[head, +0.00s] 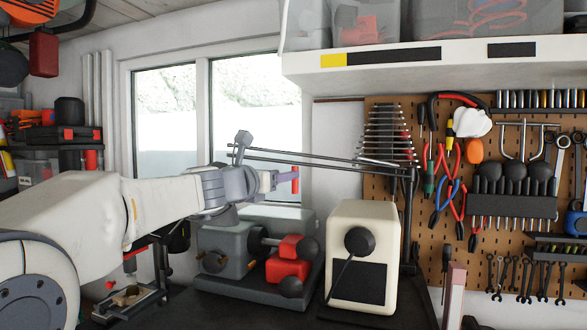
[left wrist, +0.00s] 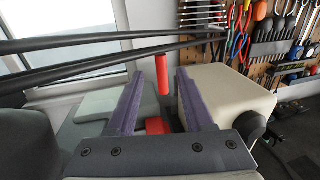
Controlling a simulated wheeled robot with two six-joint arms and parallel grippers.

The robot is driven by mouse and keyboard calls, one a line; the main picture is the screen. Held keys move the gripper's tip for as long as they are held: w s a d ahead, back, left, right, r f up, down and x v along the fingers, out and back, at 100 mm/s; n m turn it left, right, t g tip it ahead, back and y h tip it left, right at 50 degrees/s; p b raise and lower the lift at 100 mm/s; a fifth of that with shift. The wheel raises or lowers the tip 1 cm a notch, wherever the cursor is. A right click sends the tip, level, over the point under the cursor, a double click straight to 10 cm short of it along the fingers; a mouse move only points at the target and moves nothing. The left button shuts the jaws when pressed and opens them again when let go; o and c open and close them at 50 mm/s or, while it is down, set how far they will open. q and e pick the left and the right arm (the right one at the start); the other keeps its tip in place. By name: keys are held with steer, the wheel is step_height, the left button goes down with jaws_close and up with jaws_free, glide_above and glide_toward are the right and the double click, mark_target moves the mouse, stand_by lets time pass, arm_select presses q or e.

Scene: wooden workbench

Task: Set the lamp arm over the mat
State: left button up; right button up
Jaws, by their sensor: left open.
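The lamp arm (head: 320,159), a pair of thin dark parallel rods, runs left from a dark upright post (head: 409,215). A grey block (head: 243,139) sits at its left end. In the left wrist view the rods (left wrist: 100,62) cross the upper left. A red upright handle (head: 295,180) is just below the rods; it also shows in the left wrist view (left wrist: 162,75). My left gripper (head: 280,179) is open, its fingertips at the handle, which appears between the purple fingers in the left wrist view. I cannot make out the mat. My right gripper is not in view.
A cream machine (head: 342,225) with a black knob stands right of the gripper. A grey and red machine (head: 290,262) stands below it. A shelf (head: 430,62) overhangs at upper right, and a tool pegboard (head: 400,115) hangs behind the post.

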arm_select(q)
steer(key=p+x, duration=0.2)
steer(key=x, duration=0.4)
steer(key=shift+w+d, duration=0.2)
steer(key=shift+c, duration=0.4)
jaws_close()
stand_by(0.8)
